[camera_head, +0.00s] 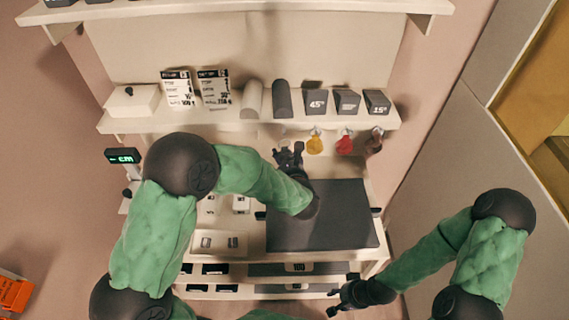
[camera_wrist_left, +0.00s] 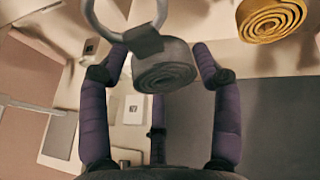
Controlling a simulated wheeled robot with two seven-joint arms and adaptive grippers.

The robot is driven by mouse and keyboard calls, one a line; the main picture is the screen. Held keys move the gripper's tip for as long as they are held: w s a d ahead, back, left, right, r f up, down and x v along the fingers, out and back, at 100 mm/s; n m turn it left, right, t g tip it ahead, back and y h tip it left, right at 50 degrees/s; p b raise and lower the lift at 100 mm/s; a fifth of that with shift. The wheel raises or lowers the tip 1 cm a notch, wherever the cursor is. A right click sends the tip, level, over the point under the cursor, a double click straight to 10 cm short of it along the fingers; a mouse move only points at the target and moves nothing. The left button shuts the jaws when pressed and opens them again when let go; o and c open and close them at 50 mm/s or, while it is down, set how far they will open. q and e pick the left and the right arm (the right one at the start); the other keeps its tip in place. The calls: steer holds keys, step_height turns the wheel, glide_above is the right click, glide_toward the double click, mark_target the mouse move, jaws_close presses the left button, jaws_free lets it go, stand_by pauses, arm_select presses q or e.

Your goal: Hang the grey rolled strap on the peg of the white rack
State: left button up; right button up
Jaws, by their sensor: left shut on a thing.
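My left gripper (camera_head: 288,154) is below the front edge of the upper shelf of the white rack (camera_head: 225,126), left of the hanging yellow rolled strap (camera_head: 315,145). In the left wrist view, the grey rolled strap (camera_wrist_left: 165,68) sits between the purple fingers of my left gripper (camera_wrist_left: 160,80), which is shut on it. A pale ring (camera_wrist_left: 88,15) is joined to the strap's top by a grey tab. I cannot make out the peg or whether the ring touches one. My right gripper (camera_head: 338,296) is low at the right, apart from the rack, with fingers spread and empty.
A red strap (camera_head: 345,144) and a brown strap (camera_head: 373,144) hang right of the yellow one. Boxes, price cards and rolls stand on the shelf. A dark mat (camera_head: 345,225) lies on the counter below. A small green display (camera_head: 123,156) stands at the left.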

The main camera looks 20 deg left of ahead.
arm_select(q)
steer(key=w+a+f+b, duration=0.1)
steer(key=w+b, duration=0.1)
steer(key=w, duration=0.4)
steer(key=shift+a+f, duration=0.25)
steer(key=shift+a, duration=0.1)
stand_by(0.5)
stand_by(0.7)
steer(key=o, duration=1.2)
steer(key=shift+s, duration=0.1)
